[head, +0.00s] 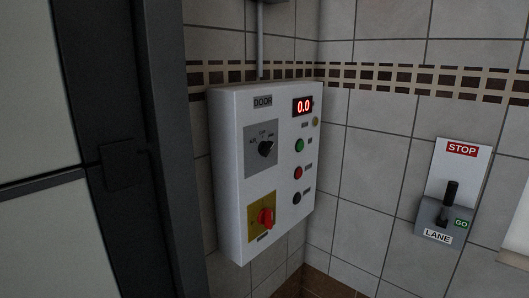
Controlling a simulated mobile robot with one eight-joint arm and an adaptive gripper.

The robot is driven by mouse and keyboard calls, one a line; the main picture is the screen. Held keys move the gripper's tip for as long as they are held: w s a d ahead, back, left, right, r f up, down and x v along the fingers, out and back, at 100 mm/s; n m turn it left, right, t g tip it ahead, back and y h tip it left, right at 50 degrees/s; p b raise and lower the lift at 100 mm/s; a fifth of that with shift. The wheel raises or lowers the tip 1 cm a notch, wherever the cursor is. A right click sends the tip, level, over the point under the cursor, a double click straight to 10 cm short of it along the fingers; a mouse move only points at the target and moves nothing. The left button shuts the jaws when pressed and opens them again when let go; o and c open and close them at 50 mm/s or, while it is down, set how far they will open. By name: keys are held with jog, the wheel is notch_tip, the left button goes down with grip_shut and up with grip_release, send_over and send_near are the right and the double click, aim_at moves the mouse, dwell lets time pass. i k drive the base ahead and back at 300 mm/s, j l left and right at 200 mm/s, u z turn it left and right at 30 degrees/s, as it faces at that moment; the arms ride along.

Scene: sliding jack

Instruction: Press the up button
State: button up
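A white control box (229,175) labelled DOOR hangs on the tiled wall in the middle of the head view. On its right side sit a green button (299,145), a red button (298,173) and a dark button (297,198), one below the other. Small labels beside them are too small to read, so I cannot tell which is marked up. A red display (303,106) above them reads 0.0. My gripper is not in view.
The same box carries a black selector knob (265,148) and a red rotary switch (266,217) on a yellow plate. A grey lever unit (433,216) marked STOP, GO and LANE is on the right wall. A dark door frame (165,150) stands at left.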

aim_at(300, 144)
jog(key=i+l+u, duration=0.1)
jog(key=i+u, duration=0.15)
jog(key=i, duration=0.2)
jog(key=i+l+u, duration=0.15)
jog(key=i+u, duration=0.15)
jog(key=i, duration=0.15)
